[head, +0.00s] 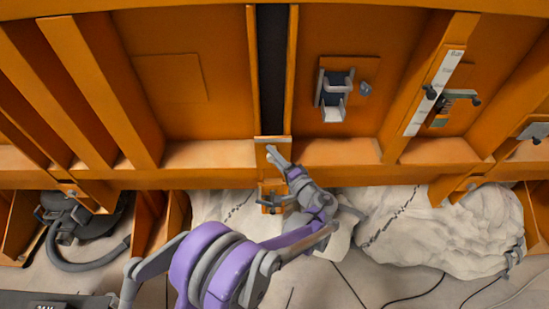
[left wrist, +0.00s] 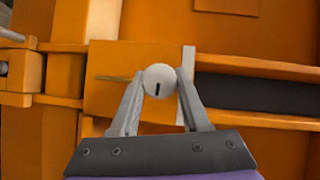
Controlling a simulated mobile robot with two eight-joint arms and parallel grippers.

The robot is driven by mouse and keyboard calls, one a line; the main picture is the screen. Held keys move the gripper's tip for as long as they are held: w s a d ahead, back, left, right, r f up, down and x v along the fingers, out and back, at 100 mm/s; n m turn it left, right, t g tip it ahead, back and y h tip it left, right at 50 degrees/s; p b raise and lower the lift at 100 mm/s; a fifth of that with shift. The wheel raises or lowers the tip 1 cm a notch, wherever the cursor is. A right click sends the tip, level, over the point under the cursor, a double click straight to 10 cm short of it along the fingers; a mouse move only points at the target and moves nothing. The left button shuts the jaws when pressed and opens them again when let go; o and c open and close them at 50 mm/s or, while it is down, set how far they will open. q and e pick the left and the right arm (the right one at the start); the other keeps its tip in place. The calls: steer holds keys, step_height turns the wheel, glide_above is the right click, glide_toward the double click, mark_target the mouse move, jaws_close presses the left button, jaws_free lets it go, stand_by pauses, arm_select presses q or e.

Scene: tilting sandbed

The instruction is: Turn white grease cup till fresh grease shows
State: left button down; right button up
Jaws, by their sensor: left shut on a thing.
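The white grease cup (left wrist: 160,80) is a small round white knob with a dark slot-like mark on its face, in the middle of the left wrist view. My left gripper (left wrist: 160,76) has one finger on each side of it and is shut on it. In the head view my left gripper (head: 272,154) reaches up to the orange plate at the foot of the dark vertical slot; its fingers largely hide the cup there. A thin tan strip (left wrist: 112,78) sticks out left of the cup; I cannot tell whether it is grease. My right gripper is not in view.
An orange ribbed wall (head: 200,60) surrounds the spot. A grey bracket (head: 334,95) and a white scale strip (head: 435,90) with a clamp are to the right. Below are pale sacks or mounds (head: 440,235), a dark hose machine (head: 75,225) and cables on the floor.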

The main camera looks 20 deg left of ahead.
arm_select(q)
steer(key=shift+c, duration=1.9)
jaws_free()
steer(key=b+v, duration=0.1)
steer(key=v, duration=0.9)
steer(key=shift+s+d, duration=0.3)
